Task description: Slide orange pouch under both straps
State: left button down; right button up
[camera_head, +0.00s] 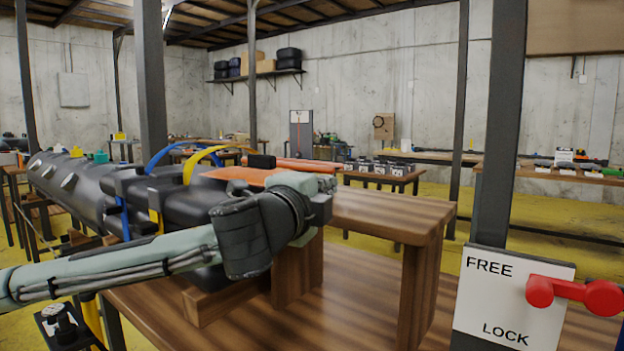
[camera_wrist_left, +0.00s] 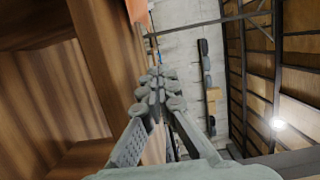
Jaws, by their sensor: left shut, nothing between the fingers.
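The flat orange pouch (camera_head: 240,174) lies near the black tube (camera_head: 195,195) and the wooden stand (camera_head: 390,213). The blue strap (camera_head: 172,148) and yellow strap (camera_head: 203,152) arch up over the tube, left of the pouch. Whether the pouch's far edge is under a strap cannot be told. My left gripper (camera_head: 316,187) is beside the pouch's right end, above the stand, partly hidden by my wrist. In the left wrist view its fingers (camera_wrist_left: 156,80) are shut and empty. An orange edge of the pouch (camera_wrist_left: 138,10) shows beyond the fingertips. My right gripper is not in view.
A red lever on a FREE/LOCK plate (camera_head: 513,300) stands at the front right. A dark post (camera_head: 500,130) rises behind it. The wooden bench (camera_head: 365,300) is bare in front of the stand. Other tables (camera_head: 382,178) stand farther back.

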pick_arm(q)
jog(key=shift+x, duration=1.1)
jog(key=w+a, duration=0.2)
jog(key=a, duration=0.1)
jog(key=shift+w+p, duration=0.15)
jog(key=shift+p, duration=0.2)
jog(key=shift+a, duration=0.1)
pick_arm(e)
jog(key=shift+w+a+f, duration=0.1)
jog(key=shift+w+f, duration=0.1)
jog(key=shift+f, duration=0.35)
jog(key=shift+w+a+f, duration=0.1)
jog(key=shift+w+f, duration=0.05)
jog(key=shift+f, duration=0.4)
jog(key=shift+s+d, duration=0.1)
pick_arm(q)
jog(key=shift+w+r, duration=0.1)
